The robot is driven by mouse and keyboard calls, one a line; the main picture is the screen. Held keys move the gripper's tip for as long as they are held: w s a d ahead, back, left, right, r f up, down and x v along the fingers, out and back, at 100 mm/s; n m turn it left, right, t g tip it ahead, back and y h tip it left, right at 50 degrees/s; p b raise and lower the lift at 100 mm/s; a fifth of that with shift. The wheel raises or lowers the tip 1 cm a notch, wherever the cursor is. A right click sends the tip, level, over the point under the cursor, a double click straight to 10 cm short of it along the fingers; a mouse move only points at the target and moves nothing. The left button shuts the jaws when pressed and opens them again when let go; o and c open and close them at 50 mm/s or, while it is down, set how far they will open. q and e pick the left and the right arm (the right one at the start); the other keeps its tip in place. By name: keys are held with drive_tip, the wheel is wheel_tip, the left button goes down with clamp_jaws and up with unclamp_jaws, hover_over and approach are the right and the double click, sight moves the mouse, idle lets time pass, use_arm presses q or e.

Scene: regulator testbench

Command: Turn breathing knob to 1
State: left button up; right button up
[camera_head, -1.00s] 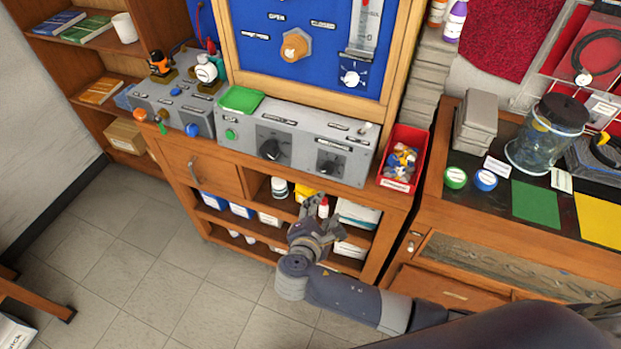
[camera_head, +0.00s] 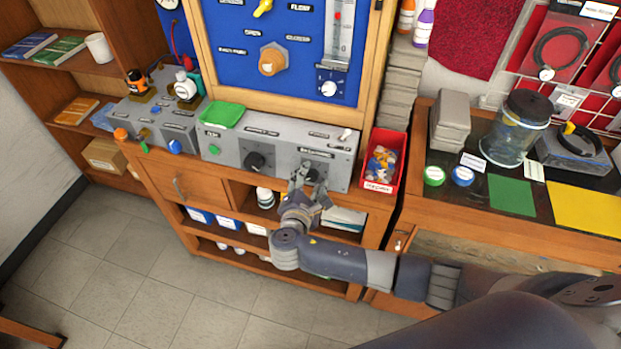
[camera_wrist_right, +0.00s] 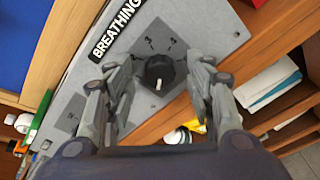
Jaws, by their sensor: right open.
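The breathing knob (camera_wrist_right: 160,72) is a round black knob on a grey panel, beside the label "BREATHING" (camera_wrist_right: 117,27) in the right wrist view. Its white pointer mark faces the lower edge of that picture. Small scale marks sit beyond it, one looking like a 3. In the head view the knob (camera_head: 313,175) is at the right of the grey control box (camera_head: 226,150), partly hidden by my right gripper (camera_head: 307,181). My right gripper is open, with one finger on each side of the knob. I cannot tell whether they touch it. My left gripper is not in view.
A second black knob (camera_head: 255,161) is to the left on the same box. A red bin (camera_head: 368,183) of small parts stands close on the right. Shelves with bottles (camera_head: 265,197) and boxes lie below. A blue panel (camera_head: 232,65) rises behind.

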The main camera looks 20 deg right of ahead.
drive_tip(key=shift+w+d, duration=0.1)
drive_tip(key=shift+w, duration=0.1)
drive_tip(key=c, duration=1.1)
drive_tip(key=shift+f, duration=0.1)
